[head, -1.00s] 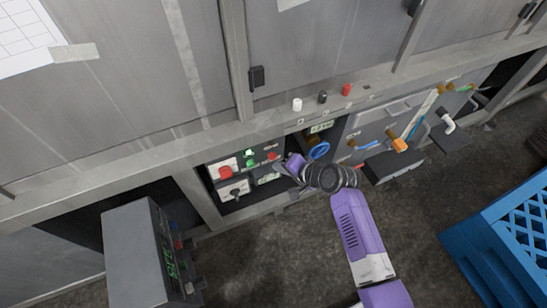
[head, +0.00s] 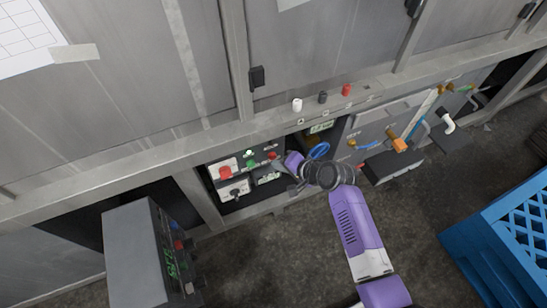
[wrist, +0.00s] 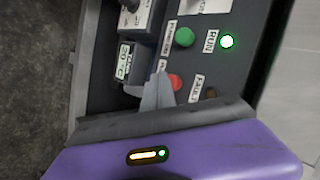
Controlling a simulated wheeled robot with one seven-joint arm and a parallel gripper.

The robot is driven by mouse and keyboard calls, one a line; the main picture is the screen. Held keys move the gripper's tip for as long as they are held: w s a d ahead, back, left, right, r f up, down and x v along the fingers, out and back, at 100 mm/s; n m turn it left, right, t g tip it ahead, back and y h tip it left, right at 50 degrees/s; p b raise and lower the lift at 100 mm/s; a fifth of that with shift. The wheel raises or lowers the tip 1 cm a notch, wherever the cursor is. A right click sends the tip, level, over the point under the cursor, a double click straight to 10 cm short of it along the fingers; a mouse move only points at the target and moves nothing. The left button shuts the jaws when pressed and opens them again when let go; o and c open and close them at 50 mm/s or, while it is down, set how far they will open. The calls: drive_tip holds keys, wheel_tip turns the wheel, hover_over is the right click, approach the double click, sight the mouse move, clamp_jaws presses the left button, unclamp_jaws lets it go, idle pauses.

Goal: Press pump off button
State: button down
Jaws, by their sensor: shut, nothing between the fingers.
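The dark control panel (head: 214,186) sits in a recess low in the grey machine. Its red button (head: 273,156) is at the right, beside my gripper (head: 279,161). In the wrist view the red button (wrist: 175,82) is partly covered by the shut fingers (wrist: 159,84), whose tips overlap it. I cannot tell whether they touch it. The RUN lamp (wrist: 227,41) is lit; the FAULT lamp (wrist: 211,94) is dark.
A larger red knob (head: 225,172) and a rotary switch (head: 234,193) are left on the panel. A blue ring-shaped handle (head: 319,150) is close right of my gripper. A grey box with a green display (head: 170,262) stands front left; a blue crate (head: 500,235) is at right.

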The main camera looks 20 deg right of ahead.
drive_tip(key=shift+w, duration=0.5)
idle(0.7)
drive_tip(key=shift+s, duration=0.15)
drive_tip(key=shift+s+p, duration=0.5)
drive_tip(key=shift+s, duration=0.25)
drive_tip(key=shift+s, duration=0.1)
drive_tip(key=shift+s+p, duration=1.1)
drive_tip(key=shift+s, duration=1.3)
